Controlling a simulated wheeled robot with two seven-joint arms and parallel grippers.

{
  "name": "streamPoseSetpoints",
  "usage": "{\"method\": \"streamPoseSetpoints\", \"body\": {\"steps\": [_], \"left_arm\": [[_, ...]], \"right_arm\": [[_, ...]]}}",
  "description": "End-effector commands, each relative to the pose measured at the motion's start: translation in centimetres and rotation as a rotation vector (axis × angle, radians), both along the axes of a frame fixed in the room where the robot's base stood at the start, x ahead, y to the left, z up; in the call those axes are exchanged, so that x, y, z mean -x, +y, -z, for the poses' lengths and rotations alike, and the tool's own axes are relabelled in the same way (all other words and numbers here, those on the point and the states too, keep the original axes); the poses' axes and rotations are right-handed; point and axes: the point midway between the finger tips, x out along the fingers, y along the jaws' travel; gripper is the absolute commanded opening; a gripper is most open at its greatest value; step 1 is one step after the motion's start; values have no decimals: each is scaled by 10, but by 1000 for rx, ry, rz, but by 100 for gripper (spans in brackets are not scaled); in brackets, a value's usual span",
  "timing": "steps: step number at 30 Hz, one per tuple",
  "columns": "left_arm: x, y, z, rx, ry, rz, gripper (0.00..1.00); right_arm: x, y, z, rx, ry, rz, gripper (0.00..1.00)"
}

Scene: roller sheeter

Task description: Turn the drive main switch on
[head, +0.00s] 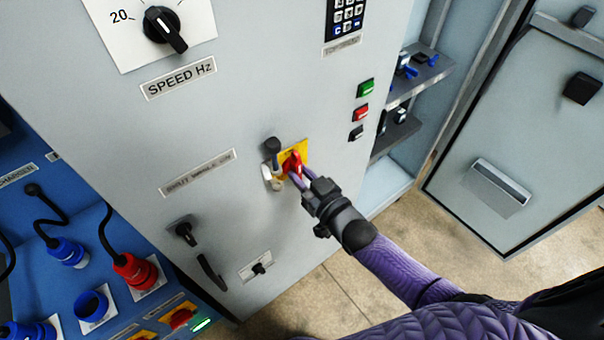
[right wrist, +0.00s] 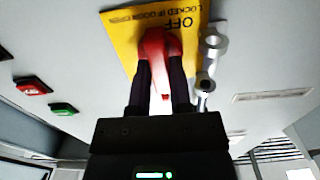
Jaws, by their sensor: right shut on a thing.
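The drive main switch is a red handle (head: 291,163) on a yellow plate (head: 301,148) on the grey cabinet front. In the right wrist view the red handle (right wrist: 158,52) stands on the yellow plate (right wrist: 118,33), which reads "OFF" and, upside down, "LOCKED IF DOOR OPEN". My right gripper (head: 297,174) is at the switch, its fingers (right wrist: 159,75) on either side of the red handle and shut on it. The exact angle of the handle is partly hidden by the fingers. My left gripper is not in view.
A metal fitting (right wrist: 208,65) hangs right beside the plate, close to the fingers. A black knob (head: 272,145) is next to the switch. Green (head: 366,88) and red (head: 361,112) buttons sit to the right. A speed dial (head: 163,27) is above left. An open-fronted shelf (head: 420,76) stands right.

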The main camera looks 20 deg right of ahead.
Motion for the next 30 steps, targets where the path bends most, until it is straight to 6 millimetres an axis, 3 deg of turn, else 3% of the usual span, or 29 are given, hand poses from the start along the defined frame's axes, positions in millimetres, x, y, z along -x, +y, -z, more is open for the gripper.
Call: {"method": "streamPoseSetpoints", "body": {"steps": [11, 12, 16, 25, 30], "left_arm": [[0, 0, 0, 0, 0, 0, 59], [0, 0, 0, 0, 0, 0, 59], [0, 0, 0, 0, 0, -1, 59], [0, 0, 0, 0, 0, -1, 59], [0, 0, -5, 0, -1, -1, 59]], "right_arm": [[1, 0, 2, -4, 7, 0, 0], [1, 0, 2, -4, 7, 0, 33], [0, 0, 1, -4, 5, 0, 60], [2, -1, 1, -3, 3, 0, 60], [28, -10, 0, -2, 6, 0, 60]]}}
